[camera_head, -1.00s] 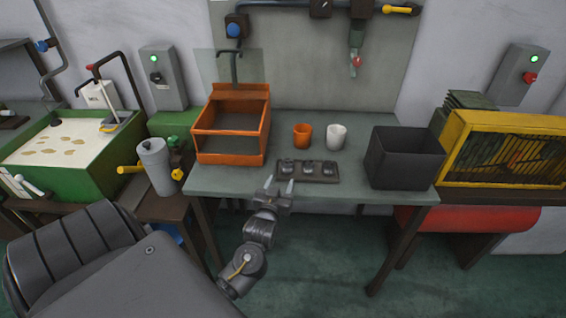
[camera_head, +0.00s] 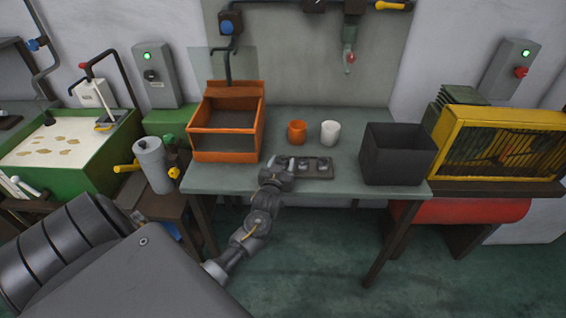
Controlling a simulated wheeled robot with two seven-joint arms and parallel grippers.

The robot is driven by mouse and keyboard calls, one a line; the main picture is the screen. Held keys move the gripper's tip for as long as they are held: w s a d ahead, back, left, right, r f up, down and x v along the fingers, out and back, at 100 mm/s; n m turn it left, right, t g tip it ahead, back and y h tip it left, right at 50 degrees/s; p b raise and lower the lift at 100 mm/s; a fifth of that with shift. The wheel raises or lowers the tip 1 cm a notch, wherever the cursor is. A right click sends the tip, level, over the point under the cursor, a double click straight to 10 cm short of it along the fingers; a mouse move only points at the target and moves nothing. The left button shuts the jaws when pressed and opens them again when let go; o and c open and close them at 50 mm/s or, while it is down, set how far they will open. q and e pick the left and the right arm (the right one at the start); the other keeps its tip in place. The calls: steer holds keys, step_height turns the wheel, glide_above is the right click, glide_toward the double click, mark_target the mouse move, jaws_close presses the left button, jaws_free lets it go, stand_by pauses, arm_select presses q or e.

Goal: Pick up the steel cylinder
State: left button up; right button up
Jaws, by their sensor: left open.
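A dark tray (camera_head: 313,175) lies near the front edge of the grey table (camera_head: 225,182), with small steel pieces on it. Two pieces show, a middle one (camera_head: 303,164) and a right one (camera_head: 324,165). They are too small to tell which is a cylinder. The left end of the tray is hidden behind my left gripper (camera_head: 281,160). This gripper is open, its fingers pointing away from me over the tray's left end. I cannot tell whether a piece stands between the fingers. My right gripper is not in view.
An orange cup (camera_head: 297,132) and a white cup (camera_head: 330,133) stand behind the tray. An orange open box (camera_head: 225,154) stands to the left, a dark grey bin (camera_head: 397,160) to the right. The table between tray and bin is clear.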

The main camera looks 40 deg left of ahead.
mark_target(282, 162)
arm_select(q)
steer(key=c, duration=0.9)
steer(key=shift+c, duration=0.2)
steer(key=shift+r, duration=0.45)
step_height(282, 162, up, 2)
steer(key=shift+s+r+b, duration=0.1)
steer(key=shift+r+b, duration=0.15)
steer(key=shift+b, duration=0.3)
steer(key=s+r+b, duration=0.1)
steer(key=s+r, duration=0.8)
steer(key=s, duration=0.5)
steer(key=shift+d+r, duration=0.25)
steer(key=shift+r, duration=0.05)
steer(key=shift+w, duration=0.1)
